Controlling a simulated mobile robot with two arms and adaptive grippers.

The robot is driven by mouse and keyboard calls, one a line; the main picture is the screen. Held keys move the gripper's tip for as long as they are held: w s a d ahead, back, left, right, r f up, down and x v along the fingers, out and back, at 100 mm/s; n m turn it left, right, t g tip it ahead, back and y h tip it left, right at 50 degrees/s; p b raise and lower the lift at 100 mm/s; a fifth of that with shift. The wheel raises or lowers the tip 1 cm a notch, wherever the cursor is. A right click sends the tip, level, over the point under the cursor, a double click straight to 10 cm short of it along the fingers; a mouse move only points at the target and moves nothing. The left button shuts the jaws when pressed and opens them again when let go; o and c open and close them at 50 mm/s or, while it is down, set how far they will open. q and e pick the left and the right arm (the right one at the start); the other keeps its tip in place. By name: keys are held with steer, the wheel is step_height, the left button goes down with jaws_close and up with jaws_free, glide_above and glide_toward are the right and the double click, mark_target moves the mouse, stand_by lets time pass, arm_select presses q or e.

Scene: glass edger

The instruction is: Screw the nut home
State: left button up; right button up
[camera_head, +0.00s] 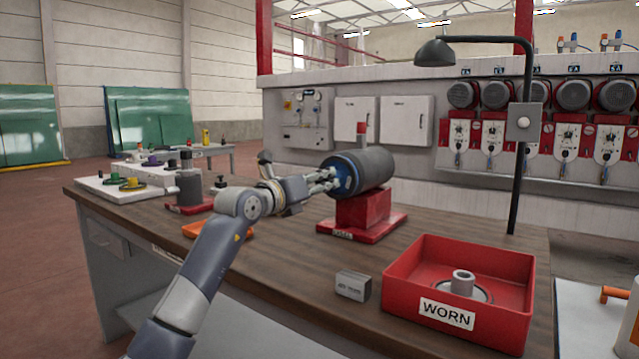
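A dark grey cylindrical spindle body (375,167) with a blue end face lies level on a red stand (362,214) on the workbench. My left gripper (328,180) reaches in from the left, with its fingers at the blue face. The fingers are small and partly merge with the face, so I cannot tell whether they are open or shut. I cannot make out a nut there; the fingers may cover it. My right gripper is not in view.
A red tray marked WORN (400,295) holds a metal ring-shaped part (463,284). A small grey block (351,286) lies beside it. An orange tray (205,230) sits behind my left arm. A black lamp (435,52) overhangs the bench. The front middle is clear.

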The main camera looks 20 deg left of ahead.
arm_select(q)
steer(key=shift+r+m+p, duration=0.1)
steer(key=shift+m+p, duration=0.2)
steer(key=shift+m, duration=0.6)
steer(key=m+p, duration=0.2)
steer(key=m, duration=0.9)
steer(key=o, duration=0.8)
steer(key=shift+m, duration=0.5)
steer(key=o, duration=0.5)
steer(key=shift+c, duration=0.2)
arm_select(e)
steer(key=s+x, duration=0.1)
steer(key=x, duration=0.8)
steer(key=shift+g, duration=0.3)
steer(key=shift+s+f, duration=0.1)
